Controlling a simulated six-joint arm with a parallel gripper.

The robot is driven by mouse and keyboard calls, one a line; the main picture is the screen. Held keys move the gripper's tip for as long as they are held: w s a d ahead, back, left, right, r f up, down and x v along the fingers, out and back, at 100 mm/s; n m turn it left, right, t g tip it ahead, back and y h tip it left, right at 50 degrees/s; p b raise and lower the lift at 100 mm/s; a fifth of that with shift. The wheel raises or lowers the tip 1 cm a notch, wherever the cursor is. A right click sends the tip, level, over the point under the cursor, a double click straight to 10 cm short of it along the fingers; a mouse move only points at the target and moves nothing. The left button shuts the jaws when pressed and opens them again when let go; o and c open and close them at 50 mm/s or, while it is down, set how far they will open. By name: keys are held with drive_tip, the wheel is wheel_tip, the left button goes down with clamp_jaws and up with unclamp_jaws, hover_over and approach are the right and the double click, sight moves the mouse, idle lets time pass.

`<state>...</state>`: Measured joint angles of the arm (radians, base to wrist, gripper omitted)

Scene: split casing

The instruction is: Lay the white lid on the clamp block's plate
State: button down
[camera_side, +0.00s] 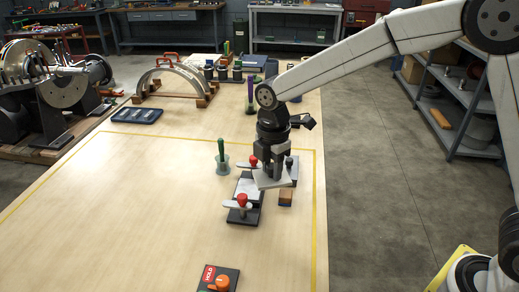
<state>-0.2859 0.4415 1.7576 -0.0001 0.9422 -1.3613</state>
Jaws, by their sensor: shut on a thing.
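The lid and gripper hide part of the block, and I cannot tell the exact gap between lid and block.
A clear cup with a green-handled tool (222,163) stands left of the block. A small brown-and-blue block (286,198) lies at its right. A panel with an orange knob (219,281) is at the front. A half-ring casing (172,83) stands behind. The table's left middle is clear.

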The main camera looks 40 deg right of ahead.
drive_tip(key=w+f+n, duration=0.1)
drive_tip(key=w+n, duration=0.4)
drive_tip(key=n, duration=0.9)
hover_over(249, 188)
drive_tip(key=shift+a+f, duration=0.1)
drive_tip(key=shift+f, duration=0.85)
drive_tip(key=shift+f, duration=0.15)
drive_tip(key=shift+f, duration=2.45)
drive_tip(key=shift+f, duration=0.8)
unclamp_jaws()
